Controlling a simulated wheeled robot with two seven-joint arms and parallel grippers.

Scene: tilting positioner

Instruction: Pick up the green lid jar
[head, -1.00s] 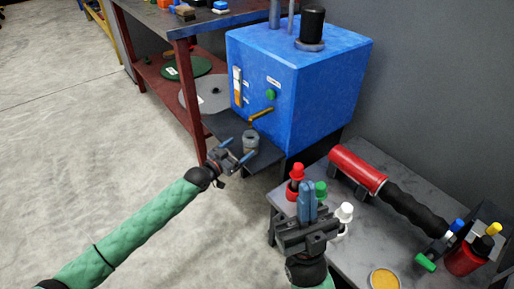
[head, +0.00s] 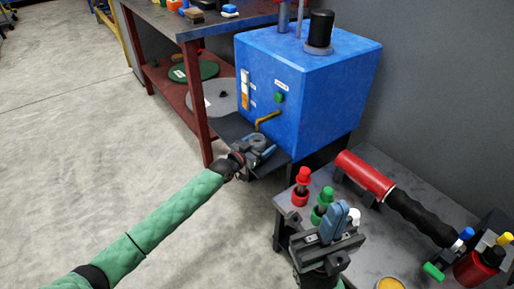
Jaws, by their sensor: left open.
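The green lid jar (head: 322,205) stands upright on the grey bench at the right, between a red-topped jar (head: 301,186) and a white-topped one (head: 354,216). My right gripper (head: 340,213) is just right of the green lid jar in the picture, pointing up in the view. Its two blue fingers lie close together with nothing visible between them, and they partly hide the white-topped jar. My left gripper (head: 259,152) is open at the grey ring-shaped part (head: 258,141) on the dark shelf of the blue machine. Whether its fingers touch that part cannot be told.
A red cylinder with a black sleeve (head: 365,174) lies across the bench (head: 400,250). A red-framed worktable (head: 195,100) is at the back left. The floor at left is clear.

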